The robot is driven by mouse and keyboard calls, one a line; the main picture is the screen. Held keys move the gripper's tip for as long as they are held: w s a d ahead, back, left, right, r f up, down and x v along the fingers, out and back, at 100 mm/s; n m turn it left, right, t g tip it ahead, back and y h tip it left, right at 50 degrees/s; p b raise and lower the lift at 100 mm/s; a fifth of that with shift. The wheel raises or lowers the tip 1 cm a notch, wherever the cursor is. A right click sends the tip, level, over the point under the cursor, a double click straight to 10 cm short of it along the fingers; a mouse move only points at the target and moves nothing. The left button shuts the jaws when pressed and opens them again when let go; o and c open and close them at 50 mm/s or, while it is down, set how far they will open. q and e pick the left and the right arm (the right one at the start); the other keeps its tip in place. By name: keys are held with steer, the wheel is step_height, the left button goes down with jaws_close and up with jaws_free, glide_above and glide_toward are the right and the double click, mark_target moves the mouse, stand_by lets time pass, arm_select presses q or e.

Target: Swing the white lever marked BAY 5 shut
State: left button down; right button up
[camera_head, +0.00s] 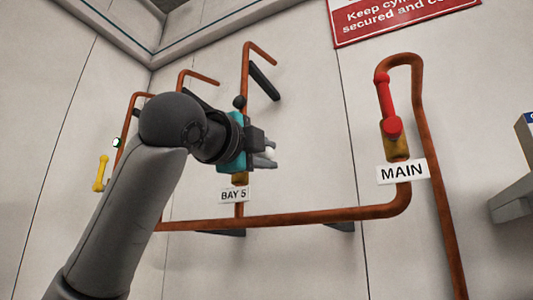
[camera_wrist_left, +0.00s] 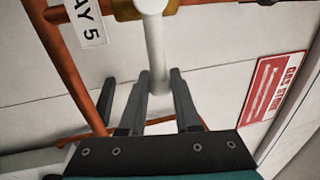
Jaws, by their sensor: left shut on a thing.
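The white lever (camera_wrist_left: 154,48) runs from its brass valve body (camera_wrist_left: 150,8) down between my left gripper's fingers in the left wrist view. My left gripper (camera_wrist_left: 159,80) is shut on the lever's free part. In the head view my left gripper (camera_head: 266,155) is in front of the valve, and only a small white bit of the lever (camera_head: 271,153) shows at the fingertips. The BAY 5 label (camera_head: 234,195) is just below the gripper on the copper pipe; it also shows in the left wrist view (camera_wrist_left: 88,22). My right gripper is not in view.
The MAIN label (camera_head: 402,172) and its red lever (camera_head: 384,98) are on the pipe at right. A yellow lever (camera_head: 101,173) is at far left, partly near my arm. A horizontal copper pipe (camera_head: 290,219) runs below the gripper. A red sign (camera_head: 400,18) hangs above.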

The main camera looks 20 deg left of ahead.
arm_select(q)
steer(key=c, duration=0.8)
jaws_free()
steer(key=b+v, duration=0.4)
steer(key=v, duration=1.1)
steer(key=shift+s+b, duration=0.2)
steer(key=shift+b, duration=0.2)
steer(key=shift+w, duration=0.1)
